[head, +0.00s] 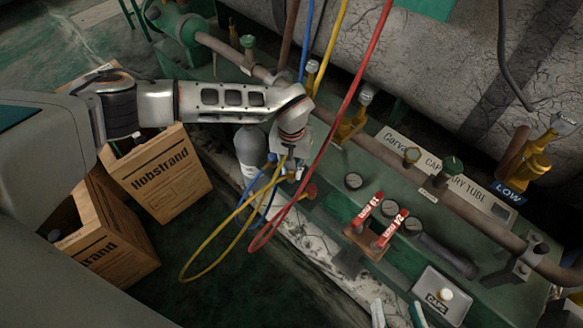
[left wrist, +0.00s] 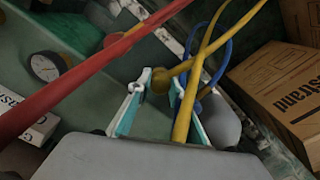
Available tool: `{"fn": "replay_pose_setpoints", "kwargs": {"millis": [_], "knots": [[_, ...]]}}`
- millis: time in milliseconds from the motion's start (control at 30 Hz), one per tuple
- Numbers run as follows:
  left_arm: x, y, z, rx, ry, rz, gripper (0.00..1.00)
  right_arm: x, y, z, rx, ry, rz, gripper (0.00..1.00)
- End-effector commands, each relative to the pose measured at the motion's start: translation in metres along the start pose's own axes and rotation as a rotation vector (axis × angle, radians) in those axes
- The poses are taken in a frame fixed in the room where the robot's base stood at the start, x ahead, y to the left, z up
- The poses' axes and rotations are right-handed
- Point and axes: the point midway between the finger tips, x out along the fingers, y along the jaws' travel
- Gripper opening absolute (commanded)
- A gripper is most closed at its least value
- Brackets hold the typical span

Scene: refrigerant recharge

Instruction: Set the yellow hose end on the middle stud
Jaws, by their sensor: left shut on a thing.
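My left gripper (head: 291,170) is above the front edge of the green bench and shut on the yellow hose end. In the left wrist view, its two pale fingers (left wrist: 159,100) stand on either side of a round brass piece (left wrist: 160,81) at the end of the yellow hose (left wrist: 184,118). In the head view, the yellow hose (head: 205,246) hangs from the gripper in a loop and rises to the top. I cannot make out the middle stud; the gripper covers the spot between the blue hose (head: 254,190) and the red fitting (head: 310,190).
The red hose (head: 340,117) crosses close to the gripper. A grey cylinder (head: 250,150) and cardboard boxes (head: 165,180) stand left of the bench. Gauges (head: 353,181), red-handled tools (head: 368,205) and a caps tray (head: 446,300) are to the right.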

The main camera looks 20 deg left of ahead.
Motion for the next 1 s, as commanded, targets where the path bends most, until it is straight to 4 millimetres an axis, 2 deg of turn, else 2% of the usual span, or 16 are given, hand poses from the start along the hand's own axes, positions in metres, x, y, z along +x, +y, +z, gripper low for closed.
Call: {"fn": "replay_pose_setpoints", "kwargs": {"millis": [667, 700, 767, 1000], "knots": [[0.0093, 0.0002, 0.0002, 0.0, -0.001, 0.0, 0.0, 0.0015, 0.001, 0.0033, 0.014, -0.005, 0.009, 0.4], [0.0095, 0.0002, 0.0002, 0.0, 0.0, 0.0, 0.23, 0.0016, 0.001, 0.0032, 0.015, -0.005, 0.01, 0.4], [0.009, 0.0002, 0.0, 0.0, 0.0, 0.0, 0.38, 0.0016, 0.001, 0.0029, 0.015, -0.004, 0.01, 0.4], [0.009, 0.0002, 0.0, 0.0, 0.0, 0.0, 0.4, 0.0015, 0.0009, 0.0031, 0.014, -0.005, 0.009, 0.4]]}}
